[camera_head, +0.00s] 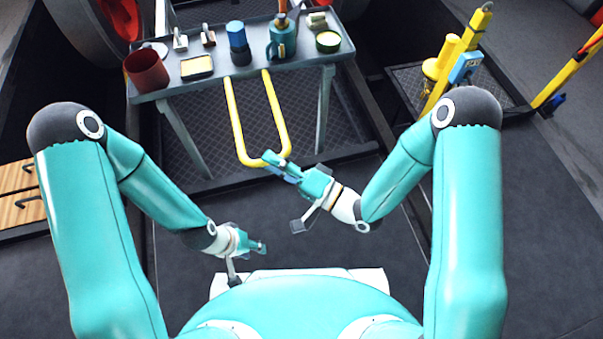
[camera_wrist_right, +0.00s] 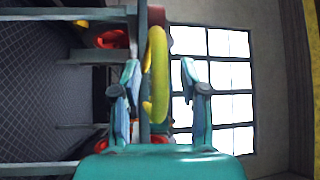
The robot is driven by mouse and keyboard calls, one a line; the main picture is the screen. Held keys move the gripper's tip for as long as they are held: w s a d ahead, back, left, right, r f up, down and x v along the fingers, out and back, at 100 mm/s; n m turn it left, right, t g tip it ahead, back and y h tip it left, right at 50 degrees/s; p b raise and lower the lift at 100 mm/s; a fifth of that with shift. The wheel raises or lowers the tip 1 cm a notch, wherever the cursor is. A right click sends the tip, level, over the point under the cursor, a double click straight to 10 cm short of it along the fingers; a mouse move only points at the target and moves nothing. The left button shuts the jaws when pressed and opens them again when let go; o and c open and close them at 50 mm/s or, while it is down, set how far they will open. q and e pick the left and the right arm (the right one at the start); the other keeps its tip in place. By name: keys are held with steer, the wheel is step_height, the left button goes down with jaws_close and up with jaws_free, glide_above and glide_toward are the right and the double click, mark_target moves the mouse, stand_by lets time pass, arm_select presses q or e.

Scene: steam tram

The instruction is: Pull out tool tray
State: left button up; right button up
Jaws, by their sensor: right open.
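The grey tool tray (camera_head: 303,61) stands on grey legs at the top middle of the head view, with tools and cans on it. A yellow U-shaped handle (camera_head: 234,120) comes out from its front edge towards me. My right gripper (camera_head: 275,162) is at the closed end of the handle. In the right wrist view the yellow handle (camera_wrist_right: 158,75) stands between the two spread fingers of my right gripper (camera_wrist_right: 160,80), with gaps beside it. My left gripper (camera_head: 260,247) hangs low, apart from the tray; its finger opening is too small to judge.
On the tray stand a red-brown pot (camera_head: 146,72), a blue-topped can (camera_head: 238,42), a teal can (camera_head: 282,40) and a green tin (camera_head: 328,41). Yellow posts (camera_head: 455,60) stand at the right. Wooden drawers (camera_head: 20,195) are at the left. The dark floor before the tray is clear.

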steer(key=v, duration=1)
steer(key=shift+d, duration=0.25)
steer(key=shift+s+a, duration=0.1)
step_height(320, 180, down, 12)
steer(key=w+d+g+h, duration=0.2)
steer(key=w+g+h, duration=0.1)
steer(key=h, duration=0.6)
steer(key=s+d+f+n+g+h+p, duration=0.15)
steer(key=s+d+f+g+h, duration=0.4)
steer(key=s, duration=0.55)
step_height(320, 180, up, 36)
steer(key=n+y+p, duration=0.1)
steer(key=p, duration=3.6)
steer(key=shift+d+g+y, duration=0.25)
steer(key=shift+g+y, duration=0.1)
steer(key=shift+g, duration=0.1)
